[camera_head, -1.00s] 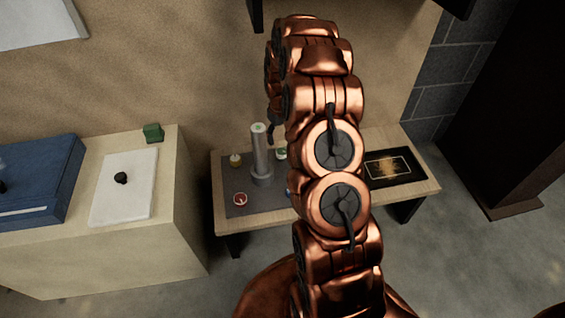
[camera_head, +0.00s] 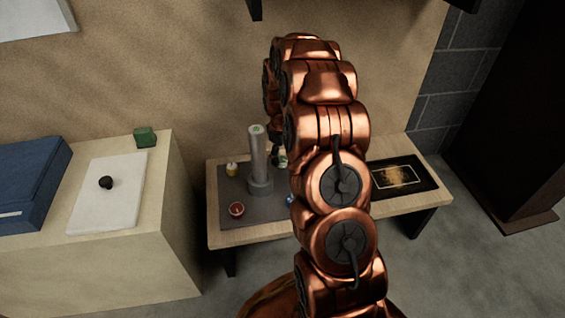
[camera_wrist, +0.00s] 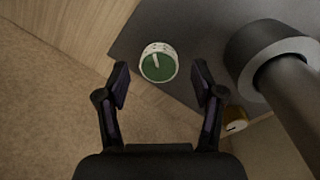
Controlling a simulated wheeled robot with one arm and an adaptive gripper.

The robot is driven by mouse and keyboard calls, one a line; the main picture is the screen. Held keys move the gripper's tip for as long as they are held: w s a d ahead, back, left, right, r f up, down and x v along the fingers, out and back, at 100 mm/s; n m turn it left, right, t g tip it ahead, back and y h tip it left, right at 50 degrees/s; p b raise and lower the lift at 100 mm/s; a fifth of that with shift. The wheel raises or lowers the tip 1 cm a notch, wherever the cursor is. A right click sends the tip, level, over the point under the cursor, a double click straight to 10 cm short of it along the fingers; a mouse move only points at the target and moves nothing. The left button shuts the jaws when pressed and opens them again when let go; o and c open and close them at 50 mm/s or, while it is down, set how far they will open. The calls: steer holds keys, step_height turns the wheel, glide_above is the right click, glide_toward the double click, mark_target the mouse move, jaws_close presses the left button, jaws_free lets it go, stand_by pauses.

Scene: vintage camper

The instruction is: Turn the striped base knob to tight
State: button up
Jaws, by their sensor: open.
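A round knob with a green top, a white pointer line and a pale, dark-marked side (camera_wrist: 158,64) stands on the grey mat in the wrist view. It also shows in the head view (camera_head: 283,160), partly hidden by my arm. My gripper (camera_wrist: 161,78) is open, with its fingertips either side of and just short of this knob, not visibly touching it. Other knobs on the mat are yellow (camera_head: 232,169), red (camera_head: 236,209) and blue (camera_head: 289,199), the blue one mostly hidden. I cannot tell for certain which knob side is striped.
A grey upright post (camera_head: 258,155) with a wide collar stands close to the green knob, at the right in the wrist view. The wooden bench (camera_head: 225,237) also carries a black panel (camera_head: 425,180). A counter with a blue case (camera_head: 30,185) is at left.

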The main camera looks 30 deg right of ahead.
steer(key=shift+w+d+f+b, duration=0.1)
steer(key=shift+f+b, duration=0.25)
steer(key=shift+f, duration=1.05)
steer(key=c, duration=1.1)
steer(key=shift+c, duration=0.2)
